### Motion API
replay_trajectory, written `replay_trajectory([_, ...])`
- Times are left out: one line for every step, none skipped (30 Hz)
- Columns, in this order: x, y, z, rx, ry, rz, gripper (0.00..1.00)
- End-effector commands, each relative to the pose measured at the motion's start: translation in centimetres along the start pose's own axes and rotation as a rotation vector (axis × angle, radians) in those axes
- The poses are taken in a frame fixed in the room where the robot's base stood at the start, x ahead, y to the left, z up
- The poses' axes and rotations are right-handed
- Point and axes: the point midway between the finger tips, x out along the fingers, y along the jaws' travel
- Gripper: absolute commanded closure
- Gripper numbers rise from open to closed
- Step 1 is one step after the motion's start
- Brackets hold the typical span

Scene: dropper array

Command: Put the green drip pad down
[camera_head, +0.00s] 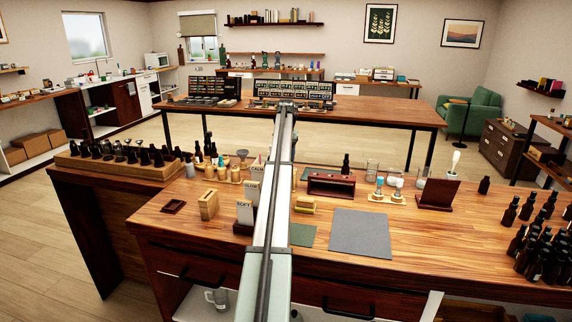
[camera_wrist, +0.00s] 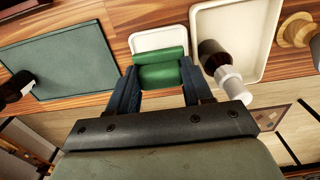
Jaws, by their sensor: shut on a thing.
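The green drip pad (camera_wrist: 162,54) shows in the wrist view as a small, rounded green piece between my fingers. My gripper (camera_wrist: 160,74) is shut on it, with one dark finger at each side. Just beyond it in the picture is a small white tray (camera_wrist: 152,38) on the wooden surface. I cannot tell the gap between the pad and the surface. In the head view my arm runs up the middle of the picture, and I cannot make out the gripper or the pad there.
In the wrist view a dark green mat (camera_wrist: 75,62) lies at left. A larger cream tray (camera_wrist: 242,18) stands at right, with a dark, white-capped bottle (camera_wrist: 228,78) near it. In the head view a grey mat (camera_head: 360,234) lies clear on the near bench, with many dark bottles (camera_head: 530,252) at right.

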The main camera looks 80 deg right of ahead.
Motion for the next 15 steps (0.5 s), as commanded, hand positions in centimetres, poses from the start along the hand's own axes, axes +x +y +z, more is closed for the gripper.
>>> replay_trajectory([0.3, 0.0, 0.0, 0.0, 0.0, 0.0, 0.83])
replay_trajectory([0.5, 0.0, 0.0, 0.0, 0.0, 0.0, 0.83])
replay_trajectory([0.7, 0.0, 0.0, 0.0, 0.0, 0.0, 0.83])
replay_trajectory([0.9, 0.0, 0.0, 0.0, 0.0, 0.0, 0.83])
replay_trajectory([1.2, 0.0, 0.0, 0.001, 0.0, 0.0, 0.83])
replay_trajectory([1.6, 0.0, 0.1, 0.001, 0.0, 0.0, 0.83])
replay_trajectory([2.0, 0.0, 0.1, 0.001, 0.0, 0.0, 0.83])
replay_trajectory([2.4, 0.0, 0.1, 0.001, 0.0, 0.0, 0.83])
replay_trajectory([3.0, 0.0, 0.1, 0.001, 0.0, 0.0, 0.83])
replay_trajectory([3.4, 0.0, 0.1, 0.001, 0.0, 0.0, 0.83])
replay_trajectory([3.6, 0.0, 0.1, 0.001, 0.0, 0.0, 0.83])
replay_trajectory([3.9, 0.0, 0.0, 0.001, 0.0, 0.0, 0.83])
replay_trajectory([4.0, 0.0, 0.0, 0.001, 0.0, 0.0, 0.83])
replay_trajectory([4.0, 0.0, 0.0, 0.001, 0.001, 0.0, 0.83])
replay_trajectory([4.0, 0.0, 0.0, 0.001, 0.001, 0.0, 0.83])
